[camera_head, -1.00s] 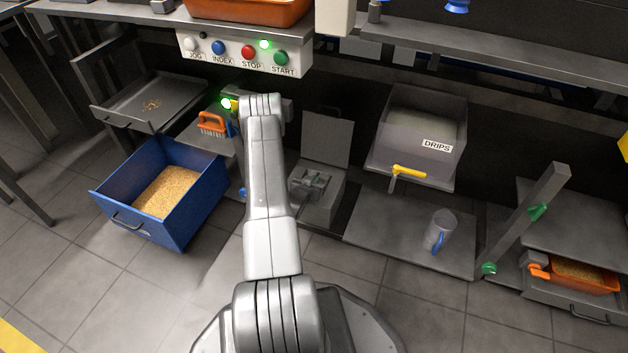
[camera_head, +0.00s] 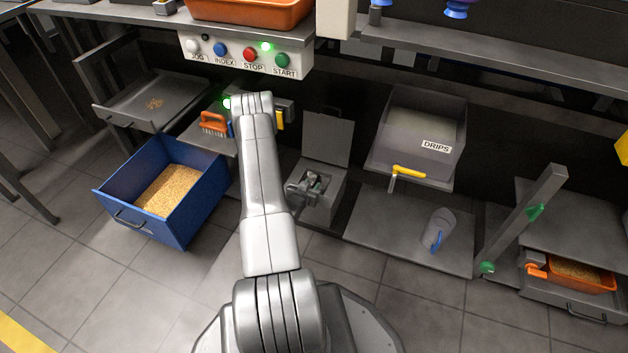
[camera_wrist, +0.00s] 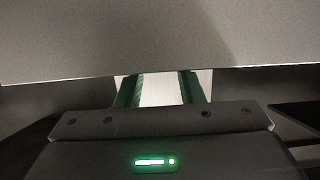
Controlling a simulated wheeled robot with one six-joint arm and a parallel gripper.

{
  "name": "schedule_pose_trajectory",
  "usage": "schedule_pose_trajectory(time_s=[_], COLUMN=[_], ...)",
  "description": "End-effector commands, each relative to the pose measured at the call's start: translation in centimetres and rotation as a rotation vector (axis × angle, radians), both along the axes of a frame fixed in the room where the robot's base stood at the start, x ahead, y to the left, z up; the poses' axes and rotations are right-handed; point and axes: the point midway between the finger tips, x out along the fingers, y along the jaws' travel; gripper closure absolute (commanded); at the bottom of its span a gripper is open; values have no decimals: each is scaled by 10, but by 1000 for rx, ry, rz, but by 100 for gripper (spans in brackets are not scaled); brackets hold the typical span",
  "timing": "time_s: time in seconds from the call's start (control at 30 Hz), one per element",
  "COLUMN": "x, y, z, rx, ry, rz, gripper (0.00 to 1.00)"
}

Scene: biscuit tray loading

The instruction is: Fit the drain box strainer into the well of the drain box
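The drain box (camera_head: 318,207) appears to be the low grey box in the middle of the head view, its lid (camera_head: 328,137) standing open. My gripper (camera_head: 308,184) seems to be the grey part with dark green at the box's opening, largely masked by my arm. The wrist view shows its two dark green fingers (camera_wrist: 161,90) apart, a pale surface showing between and beside them. A broad grey plate (camera_wrist: 150,40) covers the fingertips there; I cannot tell whether it is held. I cannot make out the strainer for certain.
A blue bin (camera_head: 125,200) of crumbs stands left on the floor. An orange brush (camera_head: 212,121) lies behind it. The DRIPS box (camera_head: 435,146) with a yellow lever (camera_head: 408,171) and a clear jug (camera_head: 440,228) are right of the drain box. The front floor is clear.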

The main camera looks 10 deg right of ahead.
Motion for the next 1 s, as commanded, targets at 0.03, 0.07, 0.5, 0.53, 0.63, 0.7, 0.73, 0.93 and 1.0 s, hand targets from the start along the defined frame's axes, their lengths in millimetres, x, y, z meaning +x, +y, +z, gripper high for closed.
schedule_pose_trajectory(time_s=[0.03, 0.07, 0.5, 0.53, 0.63, 0.7, 0.73, 0.93, 1.0], x=[-10, -16, -69, -71, -73, -73, -73, -72, -70], y=[8, 11, 47, 48, 49, 49, 49, 49, 47], z=[10, 12, 36, 37, 37, 37, 37, 36, 35], rx=[0, 0, -1, -1, 0, 0, 0, 0, 0], ry=[4, 4, -1, -1, 0, 0, 0, -1, -1], rz=[3, 3, 1, 1, 0, 0, 0, 0, -1], gripper=[66, 66, 66, 66, 66, 66, 66, 66, 66])
